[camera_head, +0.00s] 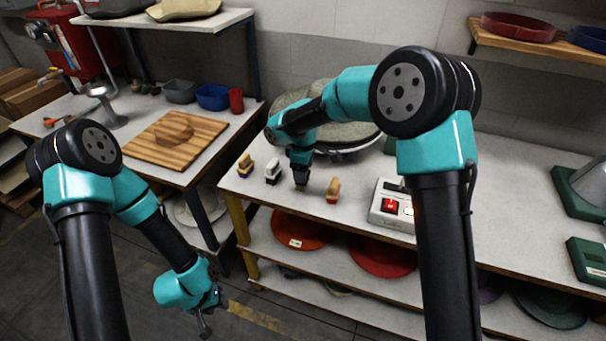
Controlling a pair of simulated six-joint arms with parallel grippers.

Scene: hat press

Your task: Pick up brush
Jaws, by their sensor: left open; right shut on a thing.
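My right gripper (301,180) points down between the black and white brush and the orange-brown one. It is shut on a small dark thing low over the tabletop, in line with the brushes. That thing looks like a brush, but the gripper mostly hides it. My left gripper (205,323) is open and empty, low over the floor in front of the tables.
A switch box with a red button (390,205) stands right of the brushes. A large round grey press part (345,135) is behind my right arm. Orange (300,232) and red (385,262) hats lie on the shelf below. A wooden board (150,150) lies on the left table.

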